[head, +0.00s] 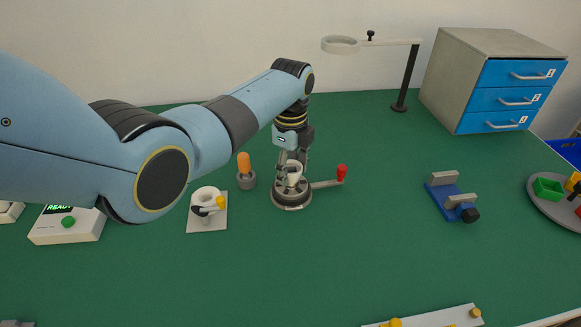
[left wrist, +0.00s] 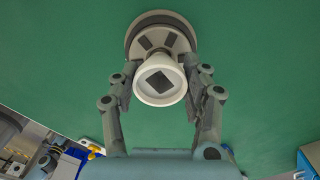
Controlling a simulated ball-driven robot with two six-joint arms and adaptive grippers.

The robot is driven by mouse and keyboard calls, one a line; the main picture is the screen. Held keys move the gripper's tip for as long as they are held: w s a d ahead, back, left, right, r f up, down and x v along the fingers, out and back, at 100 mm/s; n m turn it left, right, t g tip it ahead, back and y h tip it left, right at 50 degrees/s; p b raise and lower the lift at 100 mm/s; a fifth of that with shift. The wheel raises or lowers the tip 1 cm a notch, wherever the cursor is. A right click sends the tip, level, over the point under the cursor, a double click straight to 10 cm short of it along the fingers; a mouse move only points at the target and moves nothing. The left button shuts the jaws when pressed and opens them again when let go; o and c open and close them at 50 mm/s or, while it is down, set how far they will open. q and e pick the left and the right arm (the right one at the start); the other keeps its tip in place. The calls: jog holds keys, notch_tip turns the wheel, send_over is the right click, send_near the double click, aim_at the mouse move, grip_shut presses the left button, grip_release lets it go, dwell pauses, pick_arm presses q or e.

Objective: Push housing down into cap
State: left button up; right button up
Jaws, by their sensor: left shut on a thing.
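My left gripper (head: 291,168) is shut on the white housing (head: 293,178), low over a round grey fixture (head: 291,198) with a red-knobbed lever. In the left wrist view, my left gripper (left wrist: 164,85) has a finger on each side of the housing (left wrist: 161,92). The housing shows a round white rim and a dark square opening. The fixture (left wrist: 139,29) lies behind it. The cap is not distinguishable; the housing and fingers cover the fixture's middle. I cannot tell whether the housing touches it. My right gripper is not in view.
Left of the fixture stand an orange-handled tool (head: 243,163) in a grey holder and a white plate (head: 192,225) with a ring and yellow-tipped clamp. A box reading READY (head: 67,232) is farther left. A blue vise (head: 449,198) stands right. The green front middle is clear.

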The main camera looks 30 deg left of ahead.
pick_arm(q)
jog(key=shift+f, duration=0.35)
dwell(0.3)
jog(key=o, duration=1.1)
jog(key=shift+c, duration=0.2)
notch_tip(320, 180, up, 12)
